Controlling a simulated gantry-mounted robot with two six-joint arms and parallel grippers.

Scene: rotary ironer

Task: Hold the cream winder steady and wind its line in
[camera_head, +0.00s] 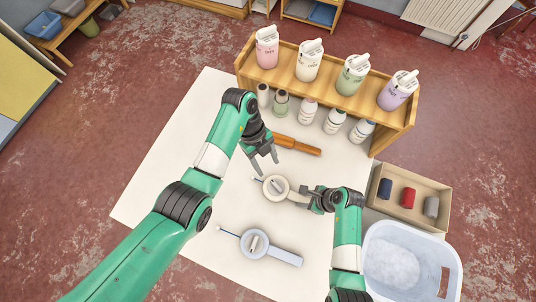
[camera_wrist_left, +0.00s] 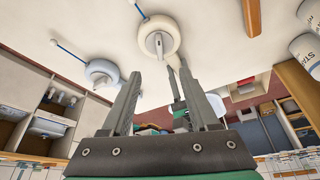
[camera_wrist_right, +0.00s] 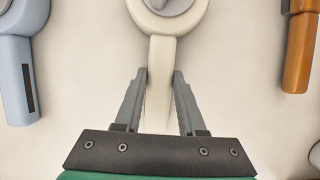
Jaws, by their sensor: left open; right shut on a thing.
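The cream winder (camera_head: 275,187) lies on the white mat, a round reel with a crank knob on top and a handle to its right. A blue line with a small end piece comes out at its upper left. My right gripper (camera_head: 309,198) is shut on the winder's handle, also seen in the right wrist view (camera_wrist_right: 160,92). My left gripper (camera_head: 265,167) is open and empty, just above and left of the reel. In the left wrist view the reel and its knob (camera_wrist_left: 157,43) show beyond the open fingers.
A blue-grey winder (camera_head: 254,244) lies below on the mat. An orange-brown wooden tool (camera_head: 297,145) lies above. A wooden shelf (camera_head: 335,95) with bottles stands at the back. A cardboard box (camera_head: 433,176) with rolls and a white basket (camera_head: 372,278) stand at the right.

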